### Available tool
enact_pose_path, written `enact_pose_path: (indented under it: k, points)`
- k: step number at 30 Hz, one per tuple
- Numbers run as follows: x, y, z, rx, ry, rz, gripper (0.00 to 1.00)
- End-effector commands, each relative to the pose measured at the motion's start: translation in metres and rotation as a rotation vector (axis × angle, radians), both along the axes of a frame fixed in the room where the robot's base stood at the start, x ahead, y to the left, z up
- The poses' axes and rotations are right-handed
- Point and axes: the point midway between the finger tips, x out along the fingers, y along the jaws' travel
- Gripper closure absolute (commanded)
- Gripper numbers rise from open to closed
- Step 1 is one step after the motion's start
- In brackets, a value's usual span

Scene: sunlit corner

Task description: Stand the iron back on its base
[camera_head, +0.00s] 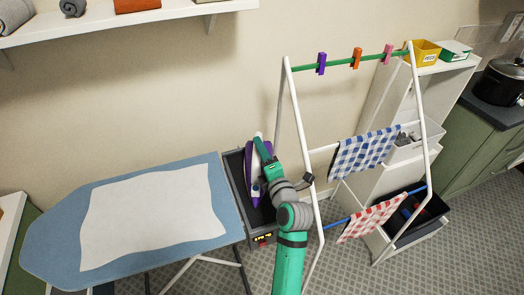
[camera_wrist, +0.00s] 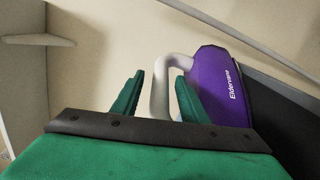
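The purple iron (camera_head: 249,165) with a pale handle is at the dark base (camera_head: 236,172) at the right end of the ironing board. In the wrist view the iron's purple body (camera_wrist: 222,85) is at the right, with its pale looped handle (camera_wrist: 160,90) toward the fingers. My gripper (camera_wrist: 160,98) is open, its green fingers apart with part of the handle showing between them. The right finger overlaps the handle and body; contact cannot be told. In the head view my gripper (camera_head: 262,147) partly hides the iron, so its exact seating is unclear.
The ironing board (camera_head: 54,222) bears a white cloth (camera_head: 150,215). A white drying rack (camera_head: 297,130) with pegs and checked cloths stands close right of my arm. A wall shelf (camera_head: 130,25) hangs above left. A white shelf unit (camera_head: 385,100) stands behind the rack.

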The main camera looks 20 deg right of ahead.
Motion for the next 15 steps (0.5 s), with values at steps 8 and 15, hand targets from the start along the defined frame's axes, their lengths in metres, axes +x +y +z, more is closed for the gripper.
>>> enact_pose_path:
  k: [8, 15]
  points:
    - [-0.046, 0.003, 0.000, 0.002, 0.001, 0.005, 0.60]
    - [-0.092, -0.002, 0.001, 0.001, 0.002, -0.001, 0.60]
